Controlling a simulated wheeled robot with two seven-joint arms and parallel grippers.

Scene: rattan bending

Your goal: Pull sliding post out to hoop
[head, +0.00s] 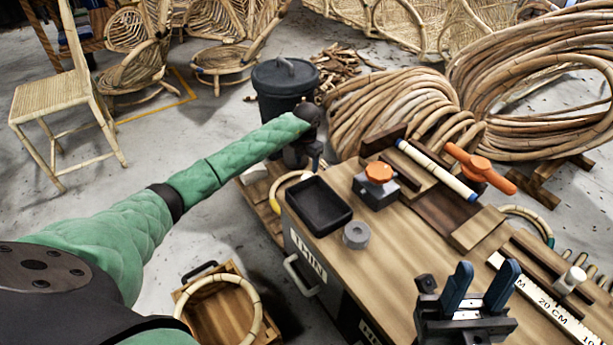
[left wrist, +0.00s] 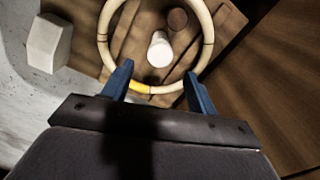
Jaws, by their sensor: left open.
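In the left wrist view a pale rattan hoop (left wrist: 207,46) with a yellow band lies on a wooden board (left wrist: 118,72). Inside the hoop stand a white post (left wrist: 160,48) and a darker brown round post (left wrist: 178,18). Which one slides is not clear; the white one stands apart from the hoop's near side. My left gripper (left wrist: 159,72) is open and empty, its blue fingers at the hoop's near edge, one on either side of the yellow band. In the head view part of this hoop (head: 273,190) shows beside the bench. My right gripper (head: 485,285) is open over the bench's front.
The bench (head: 410,262) carries a black tray (head: 318,207), a grey ring (head: 356,235), an orange-knobbed clamp (head: 379,173), an orange lever (head: 478,167) and a ruler (head: 545,302). A black bin (head: 284,80) stands behind. A crate (head: 215,318) with another hoop is on the floor.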

